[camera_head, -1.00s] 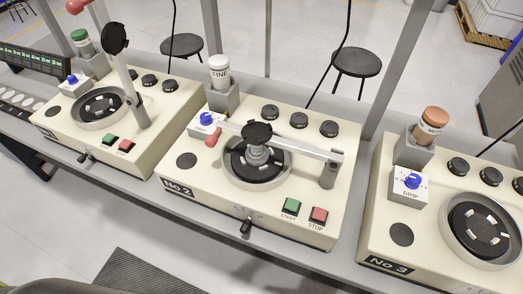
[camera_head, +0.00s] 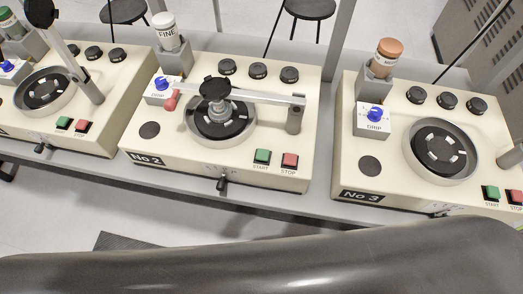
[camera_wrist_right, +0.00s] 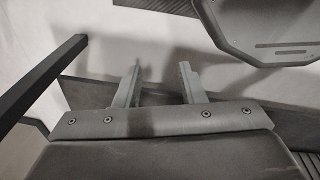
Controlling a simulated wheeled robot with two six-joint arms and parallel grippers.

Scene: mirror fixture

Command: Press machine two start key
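Machine No 2 (camera_head: 170,140) stands in the middle of the head view, a cream box with a round dark plate under a lowered arm. Its green START key (camera_head: 262,156) is at the front right, left of the red STOP key (camera_head: 290,160). Neither gripper shows in the head view; a dark arm link of mine crosses the bottom. In the right wrist view my right gripper (camera_wrist_right: 162,82) has its two grey fingers apart with nothing between them. It is over the floor, with no key in that view. My left gripper is out of view.
Machine No 3 (camera_head: 352,165) stands to the right with its own green and red keys. Another machine (camera_head: 100,125) stands to the left, its arm raised. The grey bench (camera_head: 322,160) runs beneath them. Black stools (camera_head: 305,8) stand behind. In the wrist view a dark bar (camera_wrist_right: 40,75) is at left.

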